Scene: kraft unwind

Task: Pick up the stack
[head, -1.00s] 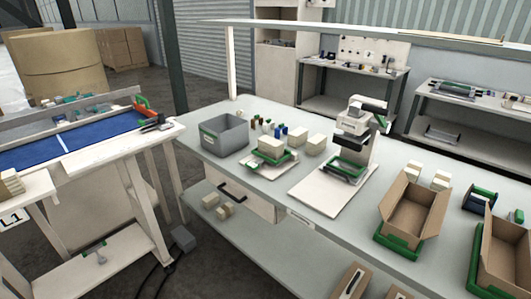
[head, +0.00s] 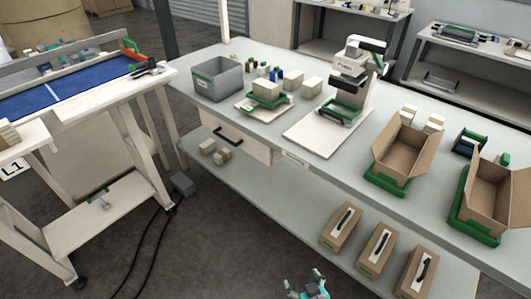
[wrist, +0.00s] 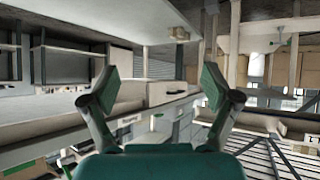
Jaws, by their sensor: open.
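A stack of cream pads (head: 8,133) shows at the far left edge, on the white side table above the L1 label, partly cut off by the frame. Another cream block or stack (head: 265,90) sits in a green holder on a white plate on the long bench. A cream block (head: 294,79) stands just behind it. I cannot tell which one the task means. My gripper (head: 308,287) shows at the bottom edge, in front of the bench and apart from all of these. In the wrist view my gripper (wrist: 157,85) has its fingers spread with nothing between them.
A grey bin (head: 218,80), a white press-like device (head: 352,75) and open cartons (head: 402,150) stand on the bench. Handled boxes (head: 377,252) sit on its lower shelf. A blue-topped table (head: 60,90) is at left. The floor between has cables (head: 150,245).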

